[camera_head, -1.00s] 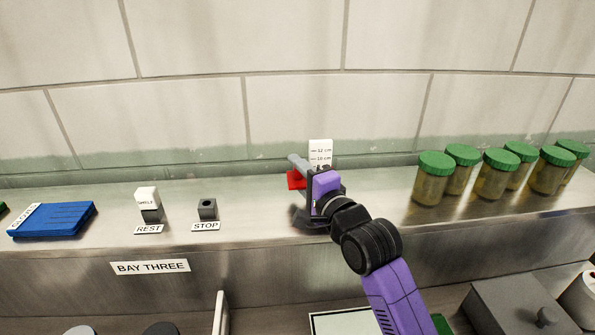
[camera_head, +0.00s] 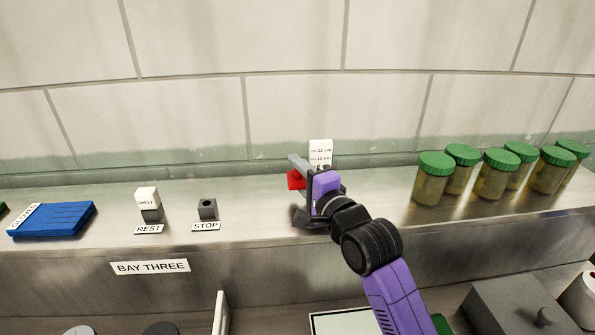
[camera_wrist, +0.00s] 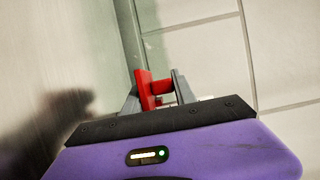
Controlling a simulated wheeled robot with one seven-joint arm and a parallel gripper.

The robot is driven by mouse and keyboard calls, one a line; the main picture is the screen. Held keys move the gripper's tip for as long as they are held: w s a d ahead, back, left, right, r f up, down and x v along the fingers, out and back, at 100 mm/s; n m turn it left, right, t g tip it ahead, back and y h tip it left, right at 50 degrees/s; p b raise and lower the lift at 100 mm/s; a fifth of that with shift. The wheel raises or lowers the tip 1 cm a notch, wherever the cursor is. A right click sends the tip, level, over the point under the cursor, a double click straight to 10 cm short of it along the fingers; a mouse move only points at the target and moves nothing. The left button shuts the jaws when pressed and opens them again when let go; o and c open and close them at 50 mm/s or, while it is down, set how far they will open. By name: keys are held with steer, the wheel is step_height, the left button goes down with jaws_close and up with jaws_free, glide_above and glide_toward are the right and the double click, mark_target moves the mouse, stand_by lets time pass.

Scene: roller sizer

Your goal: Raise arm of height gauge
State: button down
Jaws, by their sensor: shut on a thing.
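The height gauge (camera_head: 320,150) stands at the back of the steel shelf against the tiled wall, with a white scale plate marked 12 cm and 10 cm at its top. Its red arm (camera_head: 295,180) sticks out to the left, below those marks; it also shows in the wrist view (camera_wrist: 144,90). My gripper (camera_head: 308,178) is in front of the gauge, and in the wrist view its two grey fingers (camera_wrist: 157,92) are closed around a red part of the arm. My gripper hides the gauge's lower part and base.
To the right stand several jars (camera_head: 433,178) with green lids. To the left are a small STOP block (camera_head: 207,209), a white-topped block (camera_head: 147,200) at the REST label, and a blue case (camera_head: 55,219). Shelf between the STOP block and gauge is clear.

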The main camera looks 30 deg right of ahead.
step_height(320, 180, up, 8)
steer(key=p, duration=0.7)
steer(key=shift+d+f, duration=0.1)
steer(key=shift+f, duration=0.1)
steer(key=shift+r, duration=0.15)
steer(key=c, duration=1.2)
jaws_free()
steer(key=shift+o, duration=0.2)
steer(key=shift+s+f, duration=0.1)
steer(key=shift+f, duration=0.1)
steer(key=shift+s, duration=0.3)
steer(key=s+b, duration=0.2)
steer(key=s, duration=0.5)
